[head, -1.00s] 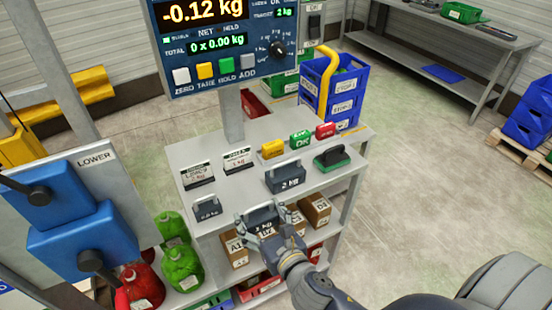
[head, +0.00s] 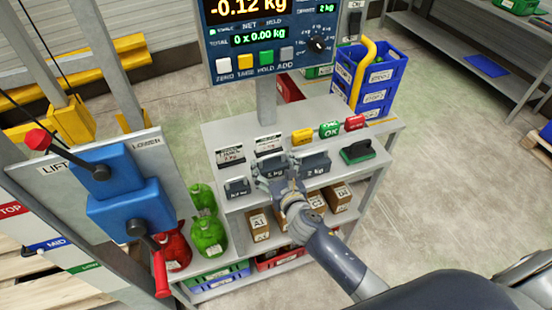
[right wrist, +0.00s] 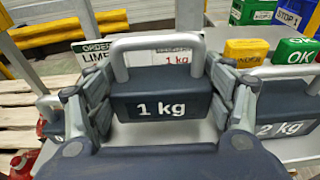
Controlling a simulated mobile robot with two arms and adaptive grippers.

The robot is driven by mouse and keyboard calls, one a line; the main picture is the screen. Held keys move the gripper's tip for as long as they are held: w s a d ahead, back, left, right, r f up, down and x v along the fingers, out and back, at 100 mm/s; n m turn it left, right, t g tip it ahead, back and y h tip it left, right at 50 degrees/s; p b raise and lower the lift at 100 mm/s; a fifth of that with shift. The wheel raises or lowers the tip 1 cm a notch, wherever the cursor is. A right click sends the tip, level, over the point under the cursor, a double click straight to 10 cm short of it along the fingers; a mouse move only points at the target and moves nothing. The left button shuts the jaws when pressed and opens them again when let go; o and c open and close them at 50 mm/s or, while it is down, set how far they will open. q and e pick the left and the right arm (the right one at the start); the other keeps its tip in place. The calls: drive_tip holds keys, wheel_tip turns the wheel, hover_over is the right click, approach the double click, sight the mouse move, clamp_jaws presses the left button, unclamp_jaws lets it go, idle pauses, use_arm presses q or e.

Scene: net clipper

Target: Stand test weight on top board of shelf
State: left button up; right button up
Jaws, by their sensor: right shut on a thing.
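The 1 kg test weight (right wrist: 163,103) is a dark block with a light grey handle, upright in the right wrist view. My right gripper (right wrist: 160,110) is shut on its two sides. In the head view, my right gripper (head: 272,181) holds the weight (head: 275,173) at the front part of the shelf's top board (head: 219,130), between a small dark weight (head: 237,187) and the 2 kg weight (head: 315,165). I cannot tell whether its base touches the board; the gripper hides it. My left gripper is out of view.
A display post (head: 267,101) rises at the back. Boxes (head: 258,225) fill the lower shelf.

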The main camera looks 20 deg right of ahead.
sight(272, 176)
drive_tip(key=shift+w+f+b, duration=0.1)
drive_tip(key=shift+f+b, duration=0.65)
drive_tip(key=shift+f, duration=1.25)
drive_tip(key=shift+f, duration=0.15)
drive_tip(key=o, duration=1.7)
drive_tip(key=shift+f, duration=0.15)
drive_tip(key=shift+c, duration=0.2)
